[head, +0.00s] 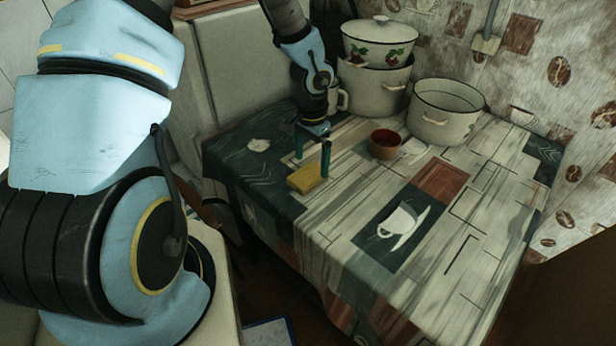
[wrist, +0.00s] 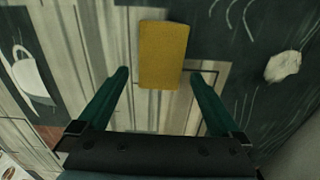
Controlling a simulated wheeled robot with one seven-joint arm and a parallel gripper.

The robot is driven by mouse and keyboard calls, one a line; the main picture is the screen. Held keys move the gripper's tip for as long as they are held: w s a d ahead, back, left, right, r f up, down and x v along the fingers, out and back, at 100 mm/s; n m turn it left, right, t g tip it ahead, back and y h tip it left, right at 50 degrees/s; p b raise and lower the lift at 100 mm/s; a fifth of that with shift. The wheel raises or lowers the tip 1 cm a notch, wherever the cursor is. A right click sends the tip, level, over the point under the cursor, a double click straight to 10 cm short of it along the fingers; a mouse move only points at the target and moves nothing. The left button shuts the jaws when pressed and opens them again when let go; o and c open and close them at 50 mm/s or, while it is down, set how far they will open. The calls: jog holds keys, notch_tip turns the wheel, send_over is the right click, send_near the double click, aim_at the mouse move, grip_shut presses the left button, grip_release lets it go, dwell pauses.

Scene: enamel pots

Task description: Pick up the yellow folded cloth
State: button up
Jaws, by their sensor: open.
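The yellow folded cloth (head: 306,179) lies flat on the table, near its left edge in the head view. In the wrist view the yellow cloth (wrist: 163,54) is a plain rectangle at upper middle, ahead of the fingertips. My gripper (head: 312,155) points down above the table, just over and behind the cloth. In the wrist view my gripper (wrist: 156,76) shows two green fingers spread wide with nothing between them. The cloth lies beyond the fingers, and I cannot tell the exact height gap.
The table (head: 330,222) has a patterned cover. A red-brown bowl (head: 385,150) sits right of my gripper. A white pot (head: 440,128), a lidded pot stack (head: 372,88) and a mug (head: 336,102) stand behind. A small pale lump (head: 258,145) lies left; the front table area is clear.

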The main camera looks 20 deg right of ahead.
aim_at(311, 172)
notch_tip(311, 172, down, 4)
jog(key=shift+f+p, duration=0.1)
jog(key=shift+p, duration=0.3)
jog(key=c, duration=1.2)
notch_tip(311, 172, up, 10)
jog(key=shift+r+b, duration=0.1)
jog(key=shift+b, duration=0.5)
